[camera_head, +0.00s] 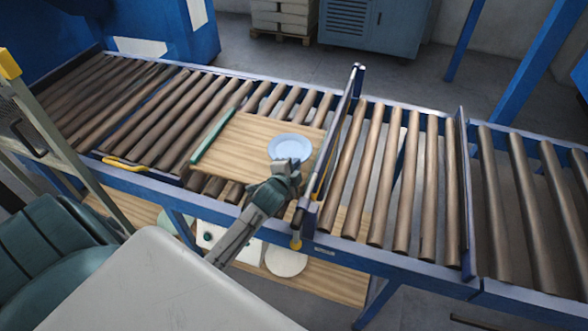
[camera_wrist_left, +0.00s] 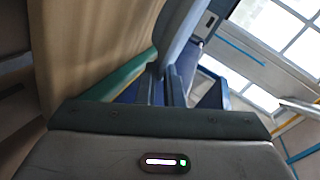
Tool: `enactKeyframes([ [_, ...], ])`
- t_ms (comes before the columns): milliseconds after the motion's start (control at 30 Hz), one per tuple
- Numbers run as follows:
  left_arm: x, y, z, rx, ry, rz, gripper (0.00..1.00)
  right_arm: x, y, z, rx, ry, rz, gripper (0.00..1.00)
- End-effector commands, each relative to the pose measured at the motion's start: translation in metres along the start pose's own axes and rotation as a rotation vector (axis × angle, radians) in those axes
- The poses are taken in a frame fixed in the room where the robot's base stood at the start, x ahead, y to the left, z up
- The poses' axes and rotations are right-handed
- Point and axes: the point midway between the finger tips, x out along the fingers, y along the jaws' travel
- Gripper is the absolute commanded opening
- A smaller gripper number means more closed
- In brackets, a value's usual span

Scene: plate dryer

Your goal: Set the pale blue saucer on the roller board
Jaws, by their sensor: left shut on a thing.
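The pale blue saucer (camera_head: 290,146) is over the right part of the wooden roller board (camera_head: 236,150), seen from above as a round dish. My left gripper (camera_head: 290,166) is shut on its near rim. I cannot tell whether the saucer touches the board or hangs just above it. The board lies across the conveyor rollers, with a green strip along its left edge. My right gripper is out of view.
A raised blue gate (camera_head: 345,110) stands just right of the board. Bare rollers (camera_head: 395,170) lie beyond it and to the left. A lower wooden shelf (camera_head: 335,283) holds a pale round plate (camera_head: 286,262) and other items. A yellow handle (camera_head: 122,163) sits on the near rail.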

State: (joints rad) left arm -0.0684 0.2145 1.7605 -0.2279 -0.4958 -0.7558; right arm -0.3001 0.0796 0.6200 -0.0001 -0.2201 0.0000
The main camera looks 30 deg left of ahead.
Motion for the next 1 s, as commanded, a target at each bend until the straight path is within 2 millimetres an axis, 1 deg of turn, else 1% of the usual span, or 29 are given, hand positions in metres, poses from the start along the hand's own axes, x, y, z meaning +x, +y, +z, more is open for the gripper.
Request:
enactKeyframes([
  [33, 0.003, 0.008, 0.003, -0.002, -0.001, 0.002, 0.00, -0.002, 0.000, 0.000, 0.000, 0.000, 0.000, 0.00],
  [100, 0.006, 0.016, 0.005, -0.001, -0.001, 0.001, 0.00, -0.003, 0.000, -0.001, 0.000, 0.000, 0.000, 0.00],
  [167, 0.007, 0.020, 0.007, -0.001, 0.000, 0.000, 0.00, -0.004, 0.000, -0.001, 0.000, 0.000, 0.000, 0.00],
  [533, 0.009, 0.025, 0.009, 0.000, 0.001, -0.001, 0.00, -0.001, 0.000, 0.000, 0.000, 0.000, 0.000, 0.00],
  [600, 0.009, 0.025, 0.009, -0.001, 0.000, 0.000, 0.17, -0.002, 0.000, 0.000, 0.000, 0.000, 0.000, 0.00],
  [667, 0.009, 0.025, 0.009, -0.001, 0.000, 0.000, 0.29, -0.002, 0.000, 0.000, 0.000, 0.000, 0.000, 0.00],
  [900, 0.009, 0.024, 0.009, -0.001, 0.000, 0.000, 0.29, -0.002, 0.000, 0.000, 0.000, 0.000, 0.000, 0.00],
  [1000, 0.008, 0.021, 0.007, -0.001, 0.001, -0.001, 0.29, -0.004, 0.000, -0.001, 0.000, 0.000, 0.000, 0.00],
])
